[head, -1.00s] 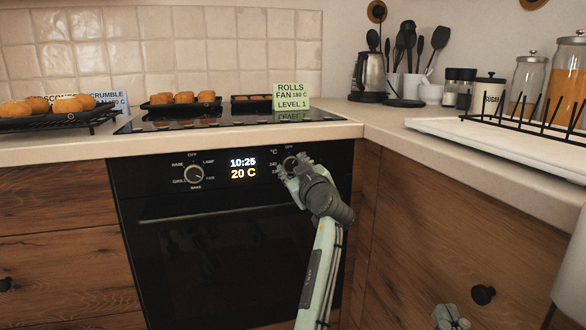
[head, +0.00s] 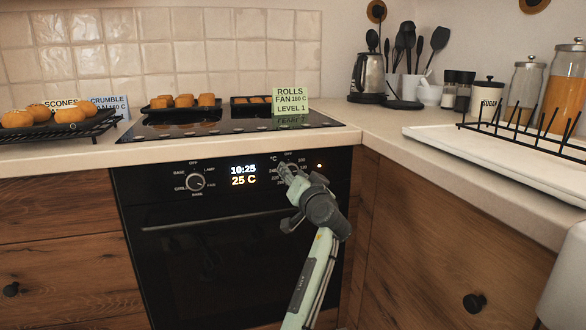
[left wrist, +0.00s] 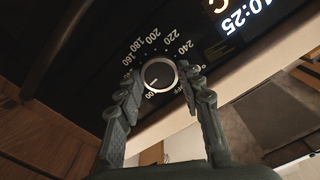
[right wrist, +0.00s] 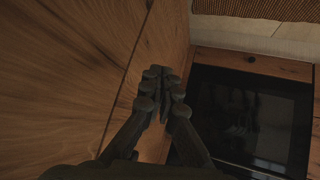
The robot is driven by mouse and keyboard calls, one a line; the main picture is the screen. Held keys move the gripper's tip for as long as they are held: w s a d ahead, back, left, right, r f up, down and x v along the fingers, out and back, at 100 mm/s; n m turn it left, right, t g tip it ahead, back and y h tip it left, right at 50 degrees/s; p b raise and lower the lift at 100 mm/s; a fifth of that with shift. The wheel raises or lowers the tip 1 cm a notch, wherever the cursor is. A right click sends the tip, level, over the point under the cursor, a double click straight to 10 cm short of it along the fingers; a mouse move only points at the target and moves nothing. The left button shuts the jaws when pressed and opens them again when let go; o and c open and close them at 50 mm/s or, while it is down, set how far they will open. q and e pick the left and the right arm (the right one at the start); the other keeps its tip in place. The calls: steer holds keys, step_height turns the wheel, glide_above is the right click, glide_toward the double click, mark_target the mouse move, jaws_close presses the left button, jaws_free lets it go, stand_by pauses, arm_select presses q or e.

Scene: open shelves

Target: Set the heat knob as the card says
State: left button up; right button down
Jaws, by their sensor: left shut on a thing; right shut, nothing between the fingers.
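The heat knob (left wrist: 159,75) is a round dark dial with a light rim, seen in the left wrist view. Its pale mark points toward the low-number end of the scale, near OFF. In the head view my left gripper (head: 285,172) covers most of the knob. In the left wrist view the left gripper (left wrist: 158,88) has a finger on either side of the knob, shut on it. The oven display (head: 243,175) reads 10:25 and 25 C. A green card (head: 291,100) reads ROLLS, FAN 180 C, LEVEL 1. My right gripper (right wrist: 165,88) is shut and empty, outside the head view.
The mode knob (head: 195,182) is left of the display. A small orange light (head: 319,166) glows to the right. Trays of baked goods stand on the hob (head: 230,124); SCONES and CRUMBLE cards (head: 108,104) are at left. Wooden cabinet fronts (head: 430,225) flank the oven.

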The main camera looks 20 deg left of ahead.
arm_select(q)
steer(key=m+p, duration=0.2)
steer(key=m, duration=0.2)
arm_select(e)
steer(key=s+d+f+m+g+h, duration=0.1)
steer(key=s+d+f+g+h, duration=0.25)
steer(key=s+d+g, duration=0.4)
arm_select(q)
steer(key=m+p, duration=0.5)
steer(key=m, duration=0.1)
steer(key=shift+m, duration=0.3)
steer(key=m+p, duration=0.3)
steer(key=m, duration=0.2)
steer(key=shift+f, duration=0.2)
steer(key=shift+m, duration=1.5)
arm_select(e)
steer(key=s+f+y, duration=0.1)
steer(key=s+f, duration=0.1)
steer(key=f, duration=0.9)
steer(key=s+d+f, duration=0.1)
steer(key=s+f, duration=0.1)
steer(key=f, duration=0.8)
steer(key=shift+s+f+y, duration=0.15)
steer(key=shift+f+y, duration=0.2)
arm_select(q)
steer(key=o, duration=1.2)
steer(key=shift+c, duration=0.2)
arm_select(e)
steer(key=shift+d, duration=0.1)
